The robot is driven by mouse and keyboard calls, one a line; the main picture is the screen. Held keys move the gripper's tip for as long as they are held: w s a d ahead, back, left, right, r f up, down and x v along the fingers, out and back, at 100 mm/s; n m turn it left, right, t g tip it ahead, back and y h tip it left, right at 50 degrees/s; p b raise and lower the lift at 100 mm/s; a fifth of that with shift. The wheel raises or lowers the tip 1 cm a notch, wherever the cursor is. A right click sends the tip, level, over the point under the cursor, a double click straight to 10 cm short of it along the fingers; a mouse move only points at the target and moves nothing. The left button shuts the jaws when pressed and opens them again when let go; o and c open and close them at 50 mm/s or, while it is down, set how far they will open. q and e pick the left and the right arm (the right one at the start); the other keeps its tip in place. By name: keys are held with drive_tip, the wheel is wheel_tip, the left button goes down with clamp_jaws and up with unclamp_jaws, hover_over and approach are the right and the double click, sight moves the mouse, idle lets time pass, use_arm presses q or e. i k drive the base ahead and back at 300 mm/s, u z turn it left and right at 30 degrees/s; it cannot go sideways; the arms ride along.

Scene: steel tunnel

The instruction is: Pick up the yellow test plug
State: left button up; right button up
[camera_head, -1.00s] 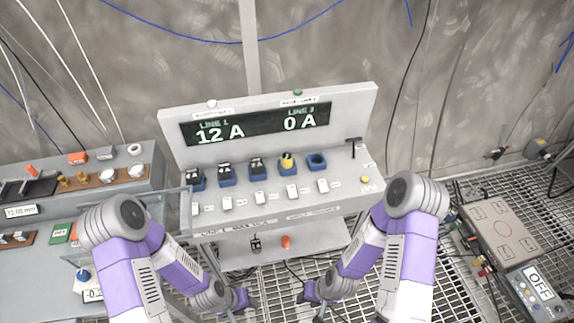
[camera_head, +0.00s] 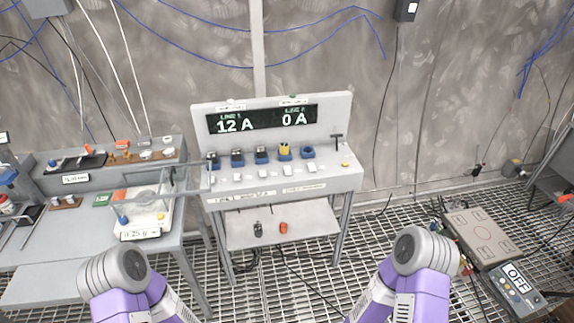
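The yellow test plug (camera_head: 285,148) stands upright in a blue socket in the row on the grey test bench (camera_head: 330,187). Dark plugs (camera_head: 237,157) sit in the blue sockets to its left, and the blue socket (camera_head: 307,152) to its right is empty. The display above reads 12 A for line 1 and 0 A for the other line. Both of my arms show only as links at the bottom edge, well short of the bench. My left and right grippers are out of the picture.
A side table (camera_head: 165,228) with a scale reading 0.25 g stands at the left. The bench's lower shelf (camera_head: 310,229) holds a dark and an orange item. A hotplate-like box (camera_head: 480,232) and a meter marked OFF (camera_head: 515,282) lie at the right. Grated floor before the bench is open.

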sight(285, 146)
drive_tip(key=z, duration=0.75)
drive_tip(key=i, duration=1.3)
drive_tip(key=u, duration=0.45)
